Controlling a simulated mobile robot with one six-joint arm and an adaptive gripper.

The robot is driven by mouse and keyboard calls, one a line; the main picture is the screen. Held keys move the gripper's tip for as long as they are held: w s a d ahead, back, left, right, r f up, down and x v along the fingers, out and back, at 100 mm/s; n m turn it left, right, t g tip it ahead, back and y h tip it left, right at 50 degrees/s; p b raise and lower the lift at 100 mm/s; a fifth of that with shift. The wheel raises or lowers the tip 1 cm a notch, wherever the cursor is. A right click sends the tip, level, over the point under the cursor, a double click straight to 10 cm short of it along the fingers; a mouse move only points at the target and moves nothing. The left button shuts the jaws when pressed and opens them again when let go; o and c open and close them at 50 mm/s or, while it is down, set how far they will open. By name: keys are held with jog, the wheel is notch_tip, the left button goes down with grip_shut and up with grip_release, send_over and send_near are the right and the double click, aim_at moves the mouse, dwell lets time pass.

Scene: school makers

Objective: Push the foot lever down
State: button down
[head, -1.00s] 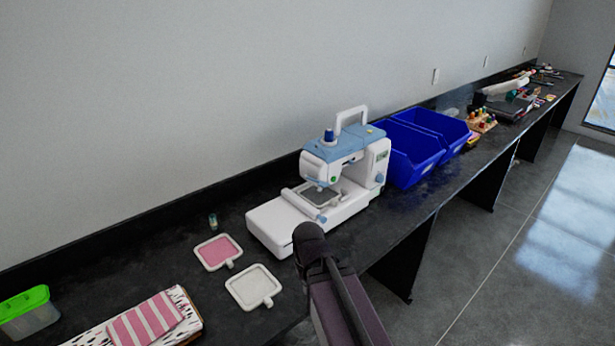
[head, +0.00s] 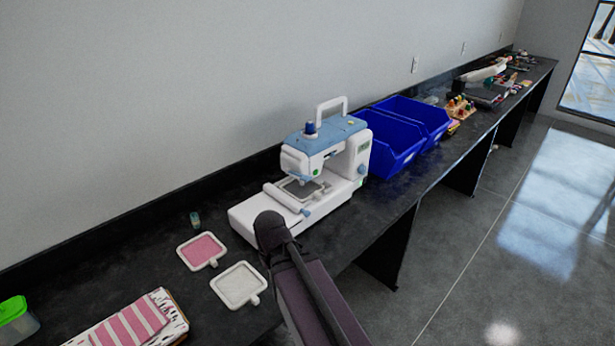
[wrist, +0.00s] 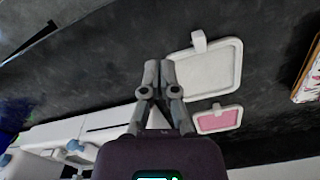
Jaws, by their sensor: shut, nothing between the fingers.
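A white and light-blue sewing machine (head: 349,155) stands on the black bench, with a white hoop clamped under its needle area. I cannot make out a foot lever on it for sure; small blue knobs show on the machine and its hoop. In the wrist view only part of the white machine (wrist: 60,133) shows, at the lower left, upside down. My gripper (wrist: 160,66) is shut and empty over the bench, beside a loose white hoop. In the head view my arm covers the machine's front corner, and the gripper cannot be made out.
A loose white hoop (head: 239,285) and a pink hoop (head: 201,250) lie left of the machine. Blue bins (head: 397,152) stand close on its right. Folded striped cloth (head: 130,325) lies at the front left. A wall runs behind the bench; open floor lies to the right.

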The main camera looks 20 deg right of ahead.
jog(key=w+d+r+n+p, duration=0.2)
jog(key=w+r+n+p, duration=0.2)
jog(key=w, duration=0.2)
notch_tip(320, 180, up, 16)
jog(key=n+y+p, duration=0.1)
jog(key=n+p, duration=1.5)
send_over(306, 177)
jog(key=shift+d, duration=0.15)
jog(key=shift+w+d+r+n, duration=0.2)
jog(key=shift+d+n, duration=0.2)
jog(key=shift+n, duration=0.1)
jog(key=shift+f, duration=0.1)
jog(key=f+b, duration=0.6)
jog(key=b, duration=0.1)
jog(key=shift+s+a+f, duration=0.1)
jog(key=shift+a+f, duration=0.25)
jog(key=shift+f, duration=0.05)
